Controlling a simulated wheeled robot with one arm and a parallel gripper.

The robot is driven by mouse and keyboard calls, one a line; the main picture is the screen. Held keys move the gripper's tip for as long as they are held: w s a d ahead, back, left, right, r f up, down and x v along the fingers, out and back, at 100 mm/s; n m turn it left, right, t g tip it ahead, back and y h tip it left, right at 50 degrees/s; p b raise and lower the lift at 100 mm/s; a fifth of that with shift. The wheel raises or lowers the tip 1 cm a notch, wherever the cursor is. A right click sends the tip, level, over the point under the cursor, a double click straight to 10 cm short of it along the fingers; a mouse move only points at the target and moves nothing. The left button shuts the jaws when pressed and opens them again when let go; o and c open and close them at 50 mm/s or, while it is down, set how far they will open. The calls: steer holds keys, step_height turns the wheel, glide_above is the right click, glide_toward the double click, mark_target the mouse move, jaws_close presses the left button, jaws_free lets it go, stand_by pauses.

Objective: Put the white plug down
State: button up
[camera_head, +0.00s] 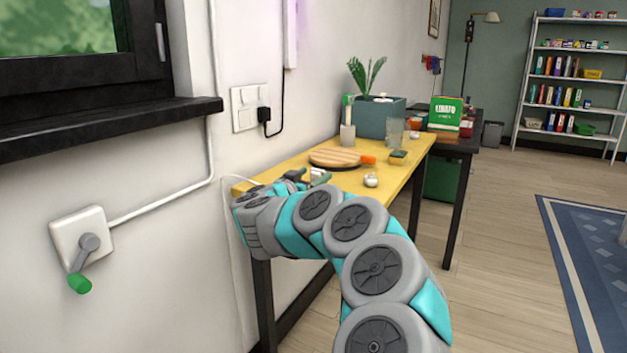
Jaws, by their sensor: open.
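My gripper (308,178) is low over the near end of the yellow table (405,172), its fingers open. A small pale piece, perhaps the white plug (317,174), shows at the fingers; it is too small to tell whether it touches them or rests on the table. A thin white cord (236,178) runs from the table's near left edge toward my wrist and hangs down by the wall. My wrist hides part of the table there.
A round wooden board (335,158), an orange-handled item (368,160) and a small white object (371,180) lie nearby. A planter (380,117) and a glass (393,134) stand farther back. A wall socket (249,106) holds a black plug (264,114).

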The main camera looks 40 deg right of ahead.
steer(key=v, duration=1.1)
steer(key=shift+a, duration=0.25)
steer(key=shift+s+f, duration=0.15)
